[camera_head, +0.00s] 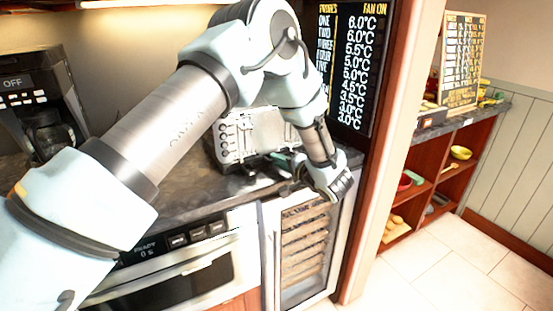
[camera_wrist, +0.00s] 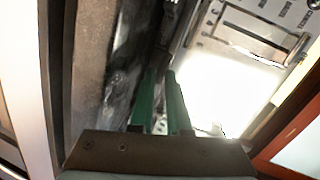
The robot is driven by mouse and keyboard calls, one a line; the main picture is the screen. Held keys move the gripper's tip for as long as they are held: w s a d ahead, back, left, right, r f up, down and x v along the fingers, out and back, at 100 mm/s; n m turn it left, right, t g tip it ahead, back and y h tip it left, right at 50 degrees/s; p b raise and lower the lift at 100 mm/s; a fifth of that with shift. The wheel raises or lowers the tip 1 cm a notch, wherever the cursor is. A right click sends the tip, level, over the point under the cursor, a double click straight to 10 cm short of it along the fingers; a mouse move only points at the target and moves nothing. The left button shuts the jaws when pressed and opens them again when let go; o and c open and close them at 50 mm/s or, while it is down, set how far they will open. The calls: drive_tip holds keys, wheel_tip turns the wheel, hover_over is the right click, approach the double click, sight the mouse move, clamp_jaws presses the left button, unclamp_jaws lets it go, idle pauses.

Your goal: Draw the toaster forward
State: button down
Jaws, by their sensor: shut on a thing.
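The toaster (camera_head: 240,138) is a silver box with a row of dark knobs on its left side. It stands on the dark counter against the back, partly hidden behind my arm. Its pale, brightly lit surface fills the upper right of the wrist view (camera_wrist: 228,80). My gripper (camera_head: 284,160) is low at the toaster's front right. Its green fingers (camera_wrist: 160,78) are close together at the toaster's edge, shut on part of it. The exact part between the fingertips is hard to make out.
A coffee maker (camera_head: 38,105) stands at the left of the counter (camera_head: 185,203). Below are a steel drawer appliance (camera_head: 180,272) and a glass-fronted cooler (camera_head: 305,250). A wooden post and dark menu board (camera_head: 350,65) bound the counter's right end. Open tiled floor (camera_head: 440,265) lies right.

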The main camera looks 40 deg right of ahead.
drive_tip(key=shift+s+f, duration=0.1)
drive_tip(key=c, duration=1.2)
unclamp_jaws()
drive_tip(key=b+v, duration=0.3)
drive_tip(key=v, duration=0.7)
drive_tip(key=shift+s, duration=0.4)
